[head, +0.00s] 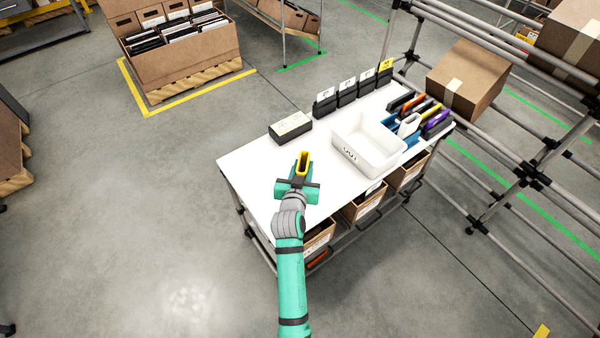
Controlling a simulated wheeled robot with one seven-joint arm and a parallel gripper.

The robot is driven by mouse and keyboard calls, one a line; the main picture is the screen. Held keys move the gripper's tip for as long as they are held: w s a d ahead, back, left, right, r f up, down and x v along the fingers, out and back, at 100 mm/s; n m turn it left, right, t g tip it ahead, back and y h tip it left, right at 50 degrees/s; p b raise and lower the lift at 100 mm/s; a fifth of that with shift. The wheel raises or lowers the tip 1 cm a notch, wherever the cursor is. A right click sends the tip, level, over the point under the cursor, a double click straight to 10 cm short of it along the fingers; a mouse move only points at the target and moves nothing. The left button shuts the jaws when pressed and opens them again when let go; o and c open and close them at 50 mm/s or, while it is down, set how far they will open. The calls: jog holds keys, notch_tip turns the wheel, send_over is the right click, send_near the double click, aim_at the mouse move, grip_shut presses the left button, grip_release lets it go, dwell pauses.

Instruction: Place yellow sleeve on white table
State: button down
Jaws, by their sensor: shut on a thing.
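The yellow sleeve (303,161) is a small, narrow piece with a dark inside, held upright at the end of my gripper (302,174). My gripper is shut on it, over the left part of the white table (256,162). Whether the sleeve touches the tabletop or is a little above it, I cannot tell. The gripper hides the sleeve's lower part. The white table has bare surface to the left and right of my gripper.
A dark box with a pale label (290,128) lies behind my gripper. A white bin (369,147) stands to the right, with a blue holder of coloured sleeves (434,122) beyond it. Several black holders (346,91) line the back edge. A tilted carton (468,80) rests on the rack at right.

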aim_at(302, 167)
jog(key=shift+w+a+f, duration=0.35)
jog(key=shift+w+f, duration=0.25)
jog(key=shift+f, duration=1.55)
jog(key=shift+f, duration=0.1)
jog(key=c, duration=1.4)
grip_release()
